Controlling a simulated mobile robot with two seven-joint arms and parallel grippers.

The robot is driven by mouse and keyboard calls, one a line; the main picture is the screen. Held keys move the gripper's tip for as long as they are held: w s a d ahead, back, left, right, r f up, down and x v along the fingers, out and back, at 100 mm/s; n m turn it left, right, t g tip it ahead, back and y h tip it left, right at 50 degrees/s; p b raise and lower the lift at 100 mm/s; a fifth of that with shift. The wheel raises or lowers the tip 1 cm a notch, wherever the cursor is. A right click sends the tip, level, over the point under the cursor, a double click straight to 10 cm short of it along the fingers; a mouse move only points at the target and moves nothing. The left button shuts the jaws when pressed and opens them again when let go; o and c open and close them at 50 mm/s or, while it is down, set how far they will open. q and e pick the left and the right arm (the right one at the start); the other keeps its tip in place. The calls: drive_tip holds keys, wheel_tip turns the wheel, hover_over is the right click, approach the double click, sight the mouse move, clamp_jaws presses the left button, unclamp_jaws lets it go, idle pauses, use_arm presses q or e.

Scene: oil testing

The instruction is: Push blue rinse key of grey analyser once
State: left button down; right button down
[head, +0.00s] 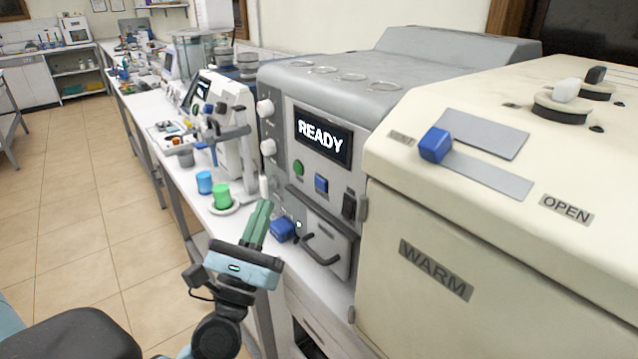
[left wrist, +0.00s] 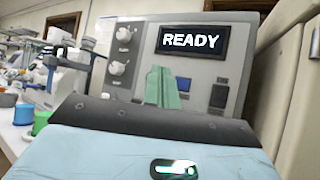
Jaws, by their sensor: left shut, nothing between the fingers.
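The grey analyser (head: 330,85) stands on the white bench in the middle of the head view, and its screen (head: 323,135) reads READY. The blue key also shows in the left wrist view (left wrist: 183,84), just right of my fingertips. My left gripper (head: 264,207) is shut and empty, its green fingers pointing up toward the panel, below and left of the key. In the left wrist view the fingers (left wrist: 161,84) hide the green button. My right gripper is not in view.
A cream cabinet (head: 480,250) marked WARM, with a blue slider knob (head: 435,145), stands close on the right. Below the panel are a dark handle (head: 320,250) and a blue block (head: 282,230). Green (head: 222,196) and blue (head: 204,182) cups stand to the left.

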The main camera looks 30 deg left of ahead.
sight(320, 184)
use_arm(q)
drive_tip(key=w+d, duration=0.3)
drive_tip(key=w, duration=0.4)
drive_tip(key=shift+w, duration=0.25)
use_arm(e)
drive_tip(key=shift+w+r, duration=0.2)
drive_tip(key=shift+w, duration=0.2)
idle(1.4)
use_arm(q)
drive_tip(key=shift+d, duration=0.1)
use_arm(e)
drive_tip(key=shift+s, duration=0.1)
use_arm(q)
drive_tip(key=shift+w+d, duration=0.1)
drive_tip(key=shift+w, duration=0.3)
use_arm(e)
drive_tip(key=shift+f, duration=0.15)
